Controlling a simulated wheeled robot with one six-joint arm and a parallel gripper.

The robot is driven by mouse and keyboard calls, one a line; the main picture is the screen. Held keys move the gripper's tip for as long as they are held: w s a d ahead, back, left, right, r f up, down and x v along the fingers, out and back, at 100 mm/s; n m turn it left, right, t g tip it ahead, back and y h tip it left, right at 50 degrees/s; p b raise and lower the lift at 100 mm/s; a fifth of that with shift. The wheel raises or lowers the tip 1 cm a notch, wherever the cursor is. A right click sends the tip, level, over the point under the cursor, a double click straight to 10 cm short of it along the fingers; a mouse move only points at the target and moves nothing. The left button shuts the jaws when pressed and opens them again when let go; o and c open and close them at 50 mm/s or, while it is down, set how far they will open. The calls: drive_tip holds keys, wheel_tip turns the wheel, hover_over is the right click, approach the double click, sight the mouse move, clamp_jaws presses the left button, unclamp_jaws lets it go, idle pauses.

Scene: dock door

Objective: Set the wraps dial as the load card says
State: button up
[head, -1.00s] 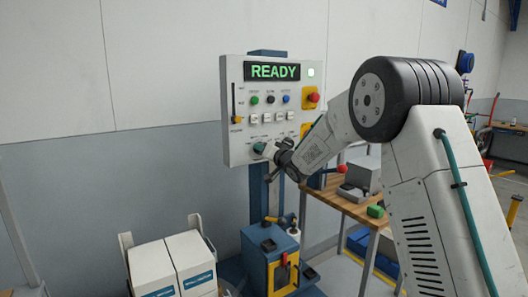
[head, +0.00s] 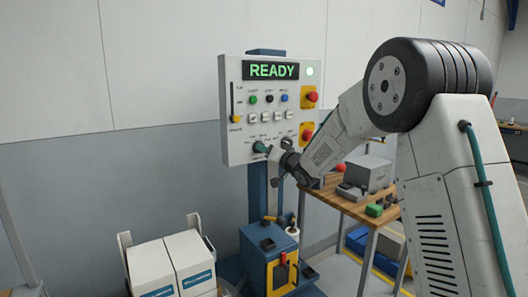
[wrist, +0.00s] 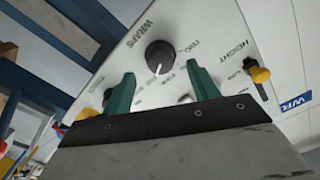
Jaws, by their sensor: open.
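The wraps dial (wrist: 158,56) is a round black knob with a white pointer, on the pale panel under the word WRAPS in the wrist view. Its surrounding marks are too blurred to read surely. My gripper (wrist: 161,72) is open, its two green fingers apart, with the dial between and beyond their tips; I see no contact. I cannot make out a load card.
The panel display (head: 274,71) reads READY. A yellow slider knob (wrist: 260,75) marked HEIGHT is close to the right finger. Buttons and two red stops (head: 311,97) share the panel. A wooden bench (head: 345,207) stands at right; white boxes (head: 153,265) stand lower left.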

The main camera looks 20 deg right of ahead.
drive_tip(key=shift+v, duration=1.8)
drive_tip(key=shift+f, duration=0.1)
drive_tip(key=s+d+f+g+h, duration=0.2)
drive_tip(key=d+f+g+h, duration=0.2)
drive_tip(key=f, duration=0.4)
drive_tip(key=s+d+f+g+h, duration=0.3)
drive_tip(key=s+g, duration=0.1)
drive_tip(key=s, duration=0.5)
drive_tip(key=s+a+r+n+g, duration=0.1)
drive_tip(key=s+a+r+g, duration=0.1)
drive_tip(key=s, duration=1.2)
drive_tip(key=s+a+r+g+y, duration=0.1)
drive_tip(key=s+a+r+g, duration=0.1)
drive_tip(key=s, duration=1.3)
drive_tip(key=s+a+r+n+g, duration=0.1)
drive_tip(key=s+a+r+g, duration=0.1)
drive_tip(key=s, duration=1.3)
drive_tip(key=shift+a+n+g, duration=0.25)
drive_tip(key=shift+n+g, duration=0.05)
drive_tip(key=shift+g, duration=0.6)
drive_tip(key=shift+r, duration=0.1)
drive_tip(key=shift+c, duration=0.3)
